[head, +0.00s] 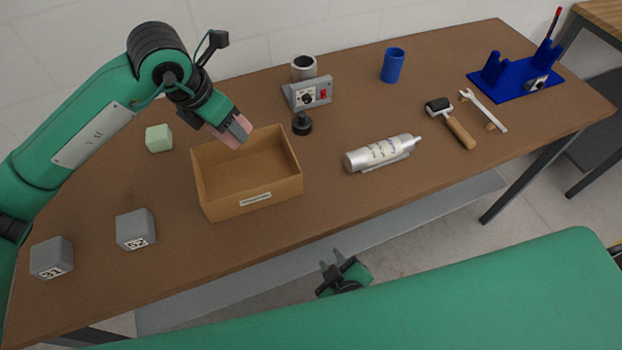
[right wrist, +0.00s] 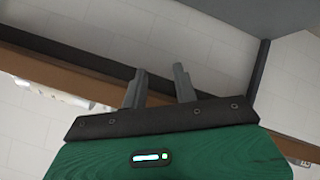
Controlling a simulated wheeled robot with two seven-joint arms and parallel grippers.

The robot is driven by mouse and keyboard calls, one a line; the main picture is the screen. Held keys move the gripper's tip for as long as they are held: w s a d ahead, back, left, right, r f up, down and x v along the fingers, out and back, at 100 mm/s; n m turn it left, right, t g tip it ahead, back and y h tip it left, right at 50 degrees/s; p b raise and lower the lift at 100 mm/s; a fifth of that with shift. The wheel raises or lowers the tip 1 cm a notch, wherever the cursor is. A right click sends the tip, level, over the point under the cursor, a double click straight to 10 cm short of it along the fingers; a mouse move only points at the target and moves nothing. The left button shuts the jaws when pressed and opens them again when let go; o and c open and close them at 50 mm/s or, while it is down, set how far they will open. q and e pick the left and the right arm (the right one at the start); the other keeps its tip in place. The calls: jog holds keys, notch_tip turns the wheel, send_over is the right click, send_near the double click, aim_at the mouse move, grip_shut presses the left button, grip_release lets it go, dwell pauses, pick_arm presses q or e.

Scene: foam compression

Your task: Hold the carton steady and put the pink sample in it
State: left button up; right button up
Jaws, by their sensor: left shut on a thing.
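The open carton (head: 253,204) is a brown cardboard box with a white label on its front, standing on the table; its visible floor is empty. My left gripper (head: 233,126) is shut on the pink sample (head: 239,133) and holds it over the back part of the carton, around rim height or above; the exact gap is hard to tell. My right gripper (head: 342,269) is below the table's front edge, away from the carton. In the right wrist view its two fingers (right wrist: 160,88) stand apart with nothing between them.
A green block (head: 159,138) and two grey numbered blocks (head: 135,229) (head: 52,258) lie left of the carton. A grey device (head: 308,93), black knob (head: 302,124), silver bottle (head: 380,153), blue cup (head: 393,65), roller (head: 452,124) and blue rack (head: 515,78) stand behind or right.

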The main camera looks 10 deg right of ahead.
notch_tip(320, 180, up, 7)
jog(key=m+t, duration=0.1)
jog(key=m+t+y, duration=0.1)
jog(key=m+t, duration=0.1)
jog(key=m, duration=0.3)
send_near(293, 155)
jog(key=x, duration=1)
jog(key=shift+w+f, duration=0.1)
jog(key=shift+w, duration=0.05)
grip_shut()
